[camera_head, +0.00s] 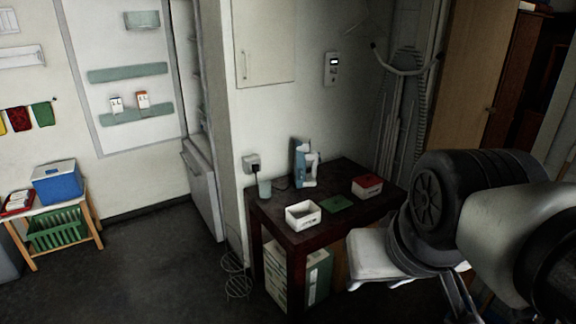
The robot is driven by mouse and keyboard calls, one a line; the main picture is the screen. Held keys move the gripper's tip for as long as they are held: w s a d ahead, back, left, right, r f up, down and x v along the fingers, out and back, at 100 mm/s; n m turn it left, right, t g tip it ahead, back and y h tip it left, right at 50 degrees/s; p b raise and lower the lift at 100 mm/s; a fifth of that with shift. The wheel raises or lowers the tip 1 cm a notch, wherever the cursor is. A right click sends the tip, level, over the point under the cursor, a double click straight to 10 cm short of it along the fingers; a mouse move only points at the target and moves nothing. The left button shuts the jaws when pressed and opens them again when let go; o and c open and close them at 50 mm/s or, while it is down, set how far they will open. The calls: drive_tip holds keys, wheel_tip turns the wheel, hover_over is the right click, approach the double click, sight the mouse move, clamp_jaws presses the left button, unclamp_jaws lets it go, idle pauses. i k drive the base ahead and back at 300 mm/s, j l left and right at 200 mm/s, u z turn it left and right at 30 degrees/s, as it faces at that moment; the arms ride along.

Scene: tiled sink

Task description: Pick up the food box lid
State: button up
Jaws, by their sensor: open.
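A flat green lid (337,204) lies on the dark table, between an open white box (303,215) and a white box with a red lid (367,186). I take the green piece to be the food box lid. My arm fills the right side of the view. The thin dark prongs at its lower end look like my gripper (462,303), open and empty, low in the picture and apart from the lid. Its fingertips are partly cut off by the bottom edge.
A wire rack (236,275) is on the floor at left. Open floor lies further left.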

sight(333, 204)
drive_tip(key=i+l+u, duration=0.1)
drive_tip(key=i+l, duration=0.35)
drive_tip(key=i+l+u, duration=0.1)
drive_tip(key=i+l, duration=0.35)
drive_tip(key=i+l+u, duration=0.1)
drive_tip(key=i+l, duration=0.75)
drive_tip(key=l, duration=0.25)
drive_tip(key=i+l+u, duration=0.15)
drive_tip(key=i+l, duration=0.3)
drive_tip(key=l, duration=0.1)
